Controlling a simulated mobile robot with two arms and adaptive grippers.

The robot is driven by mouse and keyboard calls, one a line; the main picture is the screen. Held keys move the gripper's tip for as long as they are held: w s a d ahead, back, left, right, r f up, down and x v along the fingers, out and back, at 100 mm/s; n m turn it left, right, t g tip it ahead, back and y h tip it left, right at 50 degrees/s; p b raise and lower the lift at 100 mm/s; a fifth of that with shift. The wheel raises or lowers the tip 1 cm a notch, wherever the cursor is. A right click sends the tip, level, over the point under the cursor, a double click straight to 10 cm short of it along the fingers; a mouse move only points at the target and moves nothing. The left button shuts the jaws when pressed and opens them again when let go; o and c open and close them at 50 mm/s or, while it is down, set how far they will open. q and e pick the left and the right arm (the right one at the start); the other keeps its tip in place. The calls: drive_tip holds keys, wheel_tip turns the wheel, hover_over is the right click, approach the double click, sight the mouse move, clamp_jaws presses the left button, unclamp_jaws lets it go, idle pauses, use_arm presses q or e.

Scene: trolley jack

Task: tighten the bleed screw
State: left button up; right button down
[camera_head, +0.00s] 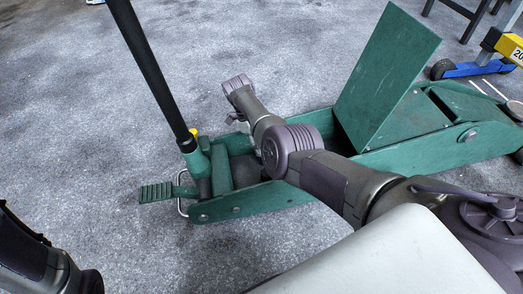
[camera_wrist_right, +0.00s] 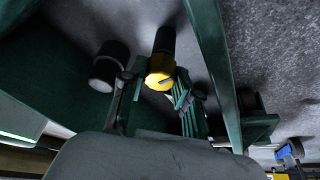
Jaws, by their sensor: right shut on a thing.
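The green trolley jack (camera_head: 290,190) stands on the floor, with its black handle (camera_head: 150,65) leaning up to the left. A small yellow piece (camera_head: 194,131) shows at the handle socket. My right arm reaches across the jack; its gripper is mostly hidden there. In the right wrist view, a yellow-ended piece (camera_wrist_right: 158,72), which appears to be the bleed screw, sits between the fingers of my right gripper (camera_wrist_right: 160,86). The gripper is shut on it; the exact contact is dark and hard to see. My left arm is at the lower left, its gripper outside the view.
A green foot pedal (camera_head: 157,192) sticks out left of the handle base. A raised green plate (camera_head: 390,75) stands over the jack's middle. A blue and yellow object (camera_head: 490,65) is at the right back. The grey floor (camera_head: 90,130) at the left is clear.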

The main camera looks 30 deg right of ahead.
drive_tip(key=shift+m+y+b, duration=0.3)
drive_tip(key=shift+m+b, duration=0.15)
drive_tip(key=shift+m, duration=0.35)
drive_tip(key=c, duration=0.8)
unclamp_jaws()
drive_tip(key=shift+r, duration=0.15)
drive_tip(key=v, duration=0.7)
drive_tip(key=shift+w+r, duration=0.1)
